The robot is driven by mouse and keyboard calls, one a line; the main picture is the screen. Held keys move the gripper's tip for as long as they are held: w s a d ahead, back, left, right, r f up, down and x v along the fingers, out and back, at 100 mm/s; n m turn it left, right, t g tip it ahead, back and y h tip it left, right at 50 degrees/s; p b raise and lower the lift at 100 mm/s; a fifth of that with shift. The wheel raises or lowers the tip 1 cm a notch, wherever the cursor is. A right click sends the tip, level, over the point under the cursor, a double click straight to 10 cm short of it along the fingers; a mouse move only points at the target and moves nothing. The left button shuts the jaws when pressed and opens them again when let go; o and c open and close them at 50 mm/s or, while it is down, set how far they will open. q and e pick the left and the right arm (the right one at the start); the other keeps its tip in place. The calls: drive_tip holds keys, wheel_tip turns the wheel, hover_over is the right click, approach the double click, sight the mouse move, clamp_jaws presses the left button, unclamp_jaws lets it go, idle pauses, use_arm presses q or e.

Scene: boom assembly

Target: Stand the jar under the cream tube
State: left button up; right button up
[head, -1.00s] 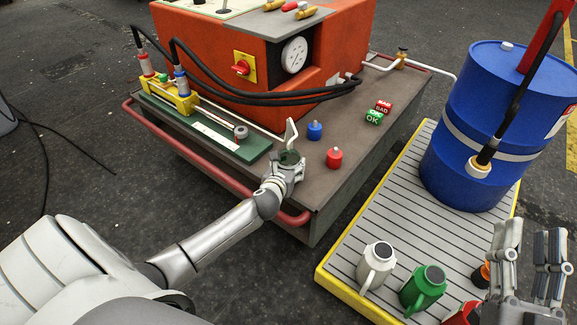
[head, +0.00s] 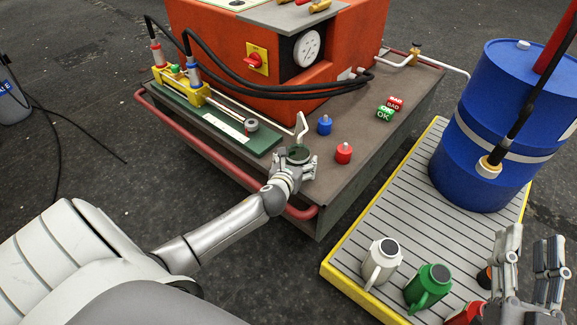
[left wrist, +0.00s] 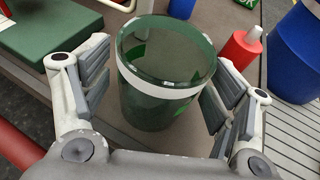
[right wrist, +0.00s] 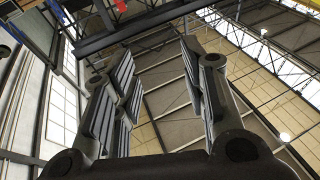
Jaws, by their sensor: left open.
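The jar (left wrist: 160,105) is clear green with a white band and stands upright on the cart top near its front corner. It also shows in the head view (head: 298,154). The bent cream tube (head: 301,126) rises just behind the jar in the head view; I cannot tell whether its end lies directly over the mouth. My left gripper (head: 295,163) is open, with a finger on either side of the jar. In the left wrist view a gap shows at the left finger; the right fingers are close beside the jar. My right gripper (head: 527,250) is open and empty, fingers up.
A blue knobbed weight (head: 324,125), a red one (head: 343,153) and OK/BAD cubes (head: 388,108) stand right of the jar. A green plate (head: 215,125) lies to its left. A red rail (head: 225,165) edges the cart. Jugs (head: 383,262) and a blue drum (head: 490,130) stand on the pallet.

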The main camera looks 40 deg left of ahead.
use_arm(q)
drive_tip(key=p+v, duration=0.1)
drive_tip(key=v, duration=0.4)
drive_tip(key=shift+w+a+r+p, duration=0.1)
drive_tip(key=shift+p, duration=0.25)
drive_tip(key=s+d+r+n+h, duration=0.2)
drive_tip(key=s+d+n, duration=0.3)
drive_tip(key=n, duration=0.5)
drive_tip(key=s+d+r+n+g+h+p, duration=0.1)
drive_tip(key=s+d+r+n+h, duration=0.1)
drive_tip(key=s+d+r+n, duration=0.3)
drive_tip(key=s+d+r+n+g+h, duration=0.1)
drive_tip(key=s+d+n, duration=0.5)
drive_tip(key=n, duration=0.9)
drive_tip(key=d+r+h, duration=0.1)
drive_tip(key=d+r, duration=0.1)
drive_tip(key=d, duration=0.1)
drive_tip(key=shift+d+r+h+p, duration=0.3)
drive_tip(key=shift+p, duration=0.05)
use_arm(e)
drive_tip(key=s+d+f+g+h, duration=0.1)
drive_tip(key=s+f+g, duration=0.1)
drive_tip(key=f+g, duration=0.2)
drive_tip(key=s+d+f+g+h, duration=0.1)
drive_tip(key=f+g, duration=0.4)
drive_tip(key=f, duration=0.6)
drive_tip(key=shift+s+d+f+g+h, duration=0.15)
drive_tip(key=shift+s+d+g+h, duration=0.2)
drive_tip(key=shift+d+h, duration=0.2)
